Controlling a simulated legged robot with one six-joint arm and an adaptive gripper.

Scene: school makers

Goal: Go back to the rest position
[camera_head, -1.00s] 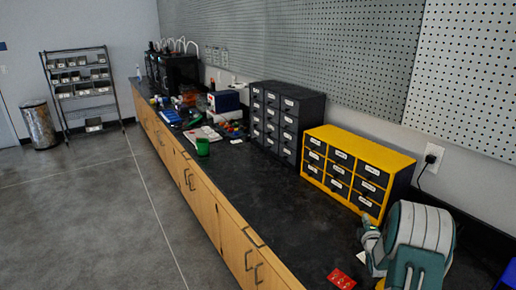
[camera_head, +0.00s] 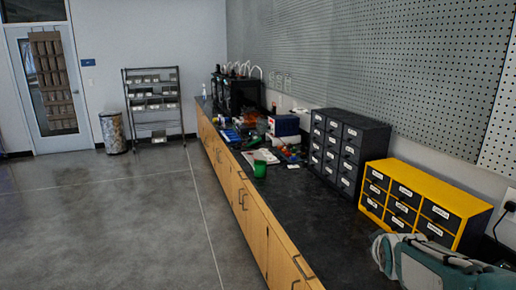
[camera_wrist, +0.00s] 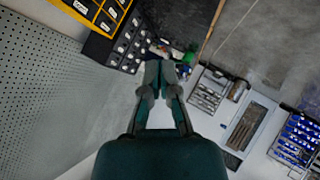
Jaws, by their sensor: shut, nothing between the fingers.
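My gripper (camera_wrist: 160,72) shows in the wrist view, with its two grey-green fingers brought together at the tips and nothing between them. It is in the air, and the room appears tilted behind it. In the head view, part of my arm (camera_head: 430,264) shows at the lower right, low over the near end of the black counter (camera_head: 300,215), in front of the yellow drawer cabinet (camera_head: 415,172). The rest of the arm is cut off by the picture edge. I cannot tell whether it touches the counter.
A black drawer cabinet (camera_head: 352,128) stands beyond the yellow one. A green cup (camera_head: 260,168) stands near the counter's front edge, with clutter behind. A pegboard wall (camera_head: 400,70) runs along the right. Open floor (camera_head: 110,225) lies left, before a shelf rack (camera_head: 152,100), bin (camera_head: 112,132) and door (camera_head: 50,90).

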